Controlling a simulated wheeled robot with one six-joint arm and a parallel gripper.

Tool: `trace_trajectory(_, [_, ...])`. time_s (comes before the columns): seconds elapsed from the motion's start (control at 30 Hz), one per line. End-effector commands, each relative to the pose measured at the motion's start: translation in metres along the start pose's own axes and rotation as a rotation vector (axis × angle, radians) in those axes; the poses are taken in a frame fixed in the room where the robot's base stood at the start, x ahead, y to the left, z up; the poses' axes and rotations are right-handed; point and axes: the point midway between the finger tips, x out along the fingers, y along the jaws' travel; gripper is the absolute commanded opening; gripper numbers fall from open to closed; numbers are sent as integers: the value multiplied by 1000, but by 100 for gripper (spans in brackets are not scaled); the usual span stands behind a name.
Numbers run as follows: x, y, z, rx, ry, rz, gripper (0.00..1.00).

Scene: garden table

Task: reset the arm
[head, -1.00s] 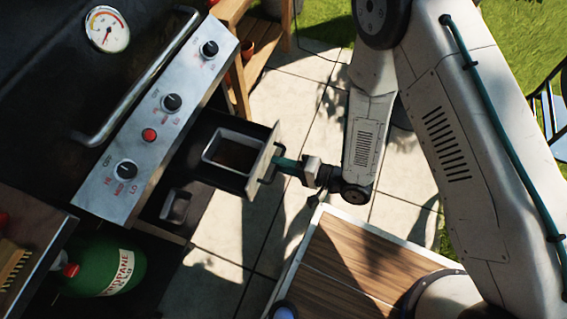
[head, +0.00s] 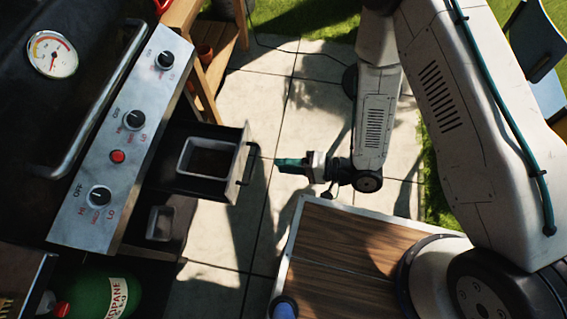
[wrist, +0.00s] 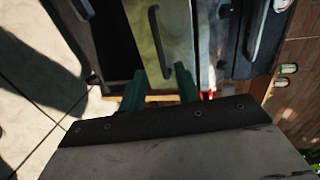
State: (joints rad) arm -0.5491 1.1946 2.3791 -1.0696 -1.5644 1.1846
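My gripper (head: 277,165) has teal fingers and hangs in the air just right of the open drawer (head: 226,192) under the grill's control panel. A clear gap separates the fingertips from the dark drawer handle (head: 249,164). In the wrist view the two fingers (wrist: 160,80) are apart with nothing between them. The drawer's front panel (wrist: 170,62) and its handle (wrist: 156,36) show beyond them. A metal pan (head: 183,160) sits inside the drawer.
The grill's control panel (head: 108,190) with knobs is at left, with a green propane tank (head: 98,290) below. A wooden shelf (head: 212,72) stands behind. My wood-topped base is at lower right. Open paving (head: 250,105) lies between the grill and my arm.

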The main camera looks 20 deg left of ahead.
Motion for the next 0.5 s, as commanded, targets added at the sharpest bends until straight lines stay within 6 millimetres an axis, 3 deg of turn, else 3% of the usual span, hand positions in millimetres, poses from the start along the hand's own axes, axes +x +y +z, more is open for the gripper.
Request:
trace_trajectory(0.4, [0,0,0,-8,0,0,32])
trace_trajectory(0.5, [0,12,4,-60,-21,57,32])
